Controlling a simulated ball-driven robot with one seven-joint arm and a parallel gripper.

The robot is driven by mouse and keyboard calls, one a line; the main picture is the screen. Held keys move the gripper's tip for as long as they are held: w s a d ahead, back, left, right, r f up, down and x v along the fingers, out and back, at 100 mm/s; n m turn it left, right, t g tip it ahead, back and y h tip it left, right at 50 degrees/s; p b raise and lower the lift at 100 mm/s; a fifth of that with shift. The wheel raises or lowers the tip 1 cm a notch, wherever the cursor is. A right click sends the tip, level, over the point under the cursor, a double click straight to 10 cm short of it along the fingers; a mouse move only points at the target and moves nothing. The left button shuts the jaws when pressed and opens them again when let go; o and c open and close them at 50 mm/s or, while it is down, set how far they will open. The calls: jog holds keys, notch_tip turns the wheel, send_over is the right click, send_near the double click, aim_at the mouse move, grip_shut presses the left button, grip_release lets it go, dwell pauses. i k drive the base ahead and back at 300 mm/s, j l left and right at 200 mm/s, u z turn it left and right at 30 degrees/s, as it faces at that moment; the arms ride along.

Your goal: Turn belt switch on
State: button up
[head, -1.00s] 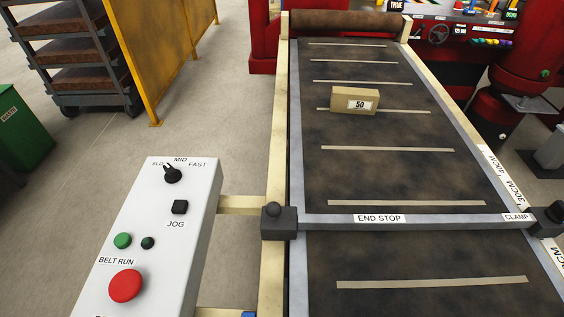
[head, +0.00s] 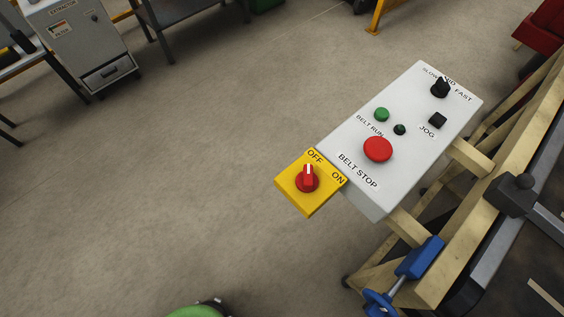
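The belt switch (head: 307,180) is a red rotary knob on a yellow plate (head: 290,193) at the near left end of the grey control panel (head: 350,135). Its white pointer mark faces the OFF label (head: 314,157). The ON label (head: 338,179) is to the right of the knob. My gripper is not in view, and nothing touches the knob.
The panel also carries a red BELT STOP button (head: 377,149), a green BELT RUN button (head: 381,114), a black JOG button (head: 437,120) and a speed knob (head: 440,88). The conveyor frame (head: 480,210) and a blue clamp (head: 420,258) stand at right.

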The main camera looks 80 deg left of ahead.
aim_at(307, 182)
jog(key=l+u, duration=0.1)
jog(key=u, duration=0.3)
jog(key=l+u, duration=0.15)
jog(key=u, duration=0.2)
jog(key=l+u, duration=0.1)
jog(key=u, duration=0.3)
jog(key=l+u, duration=0.1)
jog(key=u, duration=0.3)
jog(key=i+l, duration=0.1)
jog(key=i, duration=0.3)
